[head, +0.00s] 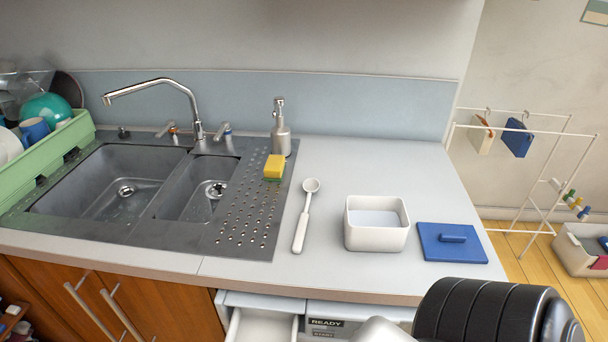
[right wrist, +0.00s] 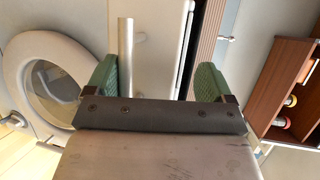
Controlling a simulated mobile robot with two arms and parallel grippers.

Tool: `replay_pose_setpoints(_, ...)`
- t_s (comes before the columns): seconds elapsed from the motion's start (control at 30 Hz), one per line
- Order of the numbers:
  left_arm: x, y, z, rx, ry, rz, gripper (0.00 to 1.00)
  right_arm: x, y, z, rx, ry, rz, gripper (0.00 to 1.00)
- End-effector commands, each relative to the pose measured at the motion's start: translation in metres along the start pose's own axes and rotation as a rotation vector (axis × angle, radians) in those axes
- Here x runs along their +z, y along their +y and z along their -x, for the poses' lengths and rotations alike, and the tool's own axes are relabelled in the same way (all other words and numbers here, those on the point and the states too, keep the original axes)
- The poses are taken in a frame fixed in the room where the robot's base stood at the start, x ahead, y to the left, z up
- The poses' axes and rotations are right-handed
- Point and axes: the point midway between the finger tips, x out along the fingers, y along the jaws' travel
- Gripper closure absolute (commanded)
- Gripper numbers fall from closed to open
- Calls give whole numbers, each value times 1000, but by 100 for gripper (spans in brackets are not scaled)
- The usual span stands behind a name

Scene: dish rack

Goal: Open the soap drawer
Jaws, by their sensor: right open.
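The soap drawer (head: 265,326) is at the top left of the white washing machine front, under the counter in the head view. It looks pulled out, with its pale hollow inside showing; its front end is cut off by the picture's bottom edge. In the right wrist view my right gripper (right wrist: 155,80) is open, with green pads well apart. A pale round bar (right wrist: 125,50) stands beside the left pad, between the two pads; I cannot tell whether they touch or whether it belongs to the drawer. My left gripper is not in view.
The washing machine's round door (right wrist: 45,75) is at left in the wrist view. A READY display panel (head: 330,323) is right of the drawer. Wooden cupboards with bar handles (head: 120,310) are to its left. The counter (head: 340,165) overhangs, holding a white tub (head: 375,238) and blue lid (head: 450,250).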

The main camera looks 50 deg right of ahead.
Motion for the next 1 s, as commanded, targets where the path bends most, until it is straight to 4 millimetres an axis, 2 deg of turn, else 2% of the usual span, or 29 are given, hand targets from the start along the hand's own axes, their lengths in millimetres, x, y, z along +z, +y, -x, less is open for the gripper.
replay_pose_setpoints(0.03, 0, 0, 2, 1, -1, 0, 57, -11, -17, 6, -22, 6, -2, 25)
replay_pose_setpoints(0.07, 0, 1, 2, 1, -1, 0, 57, -17, -21, 9, -23, 5, -1, 19)
replay_pose_setpoints(0.37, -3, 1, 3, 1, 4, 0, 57, -74, -59, 35, -24, 9, 7, 19)
replay_pose_setpoints(0.4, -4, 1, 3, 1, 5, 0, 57, -80, -63, 38, -24, 9, 7, 24)
replay_pose_setpoints(0.43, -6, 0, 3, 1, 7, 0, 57, -84, -66, 40, -25, 8, 5, 48)
replay_pose_setpoints(0.47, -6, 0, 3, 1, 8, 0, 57, -87, -69, 41, -24, 8, 4, 61)
replay_pose_setpoints(0.5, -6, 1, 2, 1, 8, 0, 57, -92, -70, 44, -23, 7, 5, 61)
replay_pose_setpoints(0.73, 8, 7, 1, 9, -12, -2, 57, -104, -77, 49, -21, 5, -1, 61)
replay_pose_setpoints(1.0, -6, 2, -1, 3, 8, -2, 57, -104, -76, 49, -20, 4, -4, 61)
